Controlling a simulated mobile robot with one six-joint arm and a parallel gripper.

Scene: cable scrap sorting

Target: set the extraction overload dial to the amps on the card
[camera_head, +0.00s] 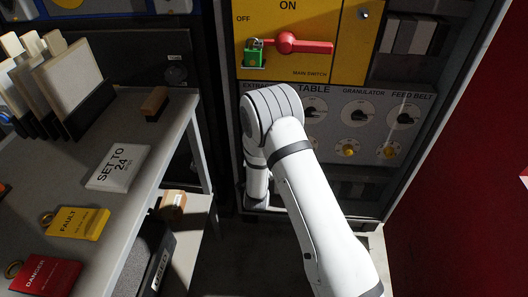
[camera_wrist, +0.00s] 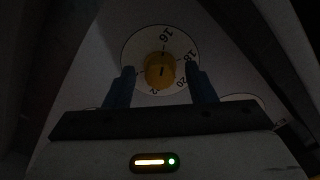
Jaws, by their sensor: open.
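The card (camera_head: 118,166) is white, lies on the grey bench at the left and reads "SET TO 24" with a smaller line below. In the wrist view a white dial plate (camera_wrist: 133,52) carries a yellow knob (camera_wrist: 158,62); 16, 18 and 20 are readable around it. A short dark mark shows on the knob; its exact setting is unclear. My gripper (camera_wrist: 160,68) is open, with one dark blue finger on each side of the knob; contact cannot be told. In the head view my arm hides the gripper and the panel's extraction column below its label.
The grey panel (camera_head: 375,92) also has table, granulator and feed belt dials, with yellow knobs (camera_head: 348,150) below. A red main switch handle (camera_head: 300,44) with a green padlock (camera_head: 254,54) is above. Fault (camera_head: 78,223) and danger (camera_head: 48,274) tags lie on the bench.

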